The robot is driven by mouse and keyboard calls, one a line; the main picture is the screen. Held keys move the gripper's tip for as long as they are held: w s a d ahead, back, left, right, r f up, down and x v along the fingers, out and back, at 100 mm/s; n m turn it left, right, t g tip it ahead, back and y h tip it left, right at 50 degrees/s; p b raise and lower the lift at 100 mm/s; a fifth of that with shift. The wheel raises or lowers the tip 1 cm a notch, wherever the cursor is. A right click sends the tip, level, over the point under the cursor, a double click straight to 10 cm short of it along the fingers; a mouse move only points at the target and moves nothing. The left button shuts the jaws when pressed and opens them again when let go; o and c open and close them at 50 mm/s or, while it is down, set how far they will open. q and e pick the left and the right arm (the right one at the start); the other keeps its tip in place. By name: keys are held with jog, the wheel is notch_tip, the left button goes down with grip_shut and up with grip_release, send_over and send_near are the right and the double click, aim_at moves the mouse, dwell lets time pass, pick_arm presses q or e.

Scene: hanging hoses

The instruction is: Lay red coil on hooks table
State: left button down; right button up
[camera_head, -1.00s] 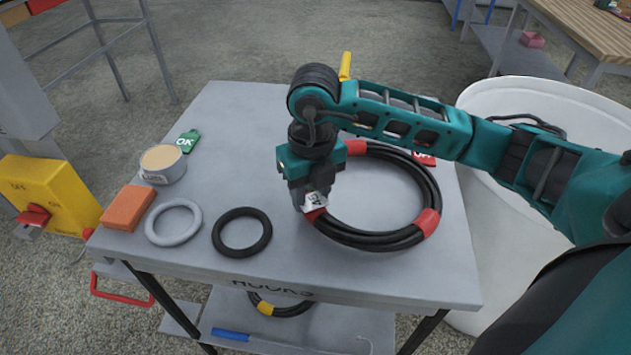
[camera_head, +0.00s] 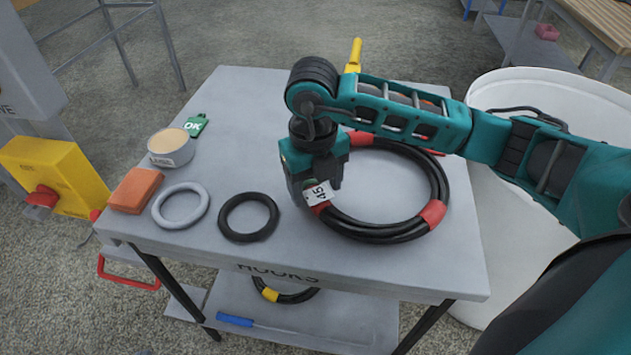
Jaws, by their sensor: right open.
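The red coil (camera_head: 433,213), a black hose ring with red bands, lies flat on the grey hooks table (camera_head: 250,105), toward its right side. My right gripper (camera_head: 316,200) points down at the coil's left edge, beside a red band. It is open, and its fingertips are mostly hidden by its own body and a white tag marked 45. I cannot tell whether it touches the coil. My right arm hides part of the coil's far side. My left gripper is not in view.
A grey ring (camera_head: 181,188), a black ring (camera_head: 222,218), an orange block (camera_head: 136,190), a tin (camera_head: 171,157) and a green OK tag (camera_head: 196,125) lie on the left. A yellow-banded coil (camera_head: 270,294) is on the lower shelf. A white bin (camera_head: 490,92) stands right.

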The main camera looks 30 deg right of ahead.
pick_arm(q)
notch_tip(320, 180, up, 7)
jog(key=p, duration=0.8)
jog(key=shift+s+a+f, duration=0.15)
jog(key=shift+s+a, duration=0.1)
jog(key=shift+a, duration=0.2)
pick_arm(e)
notch_tip(320, 180, up, 20)
jog(key=shift+s+a, duration=0.25)
jog(key=shift+a, duration=0.05)
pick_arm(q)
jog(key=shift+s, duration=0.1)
pick_arm(e)
jog(key=shift+f, duration=0.1)
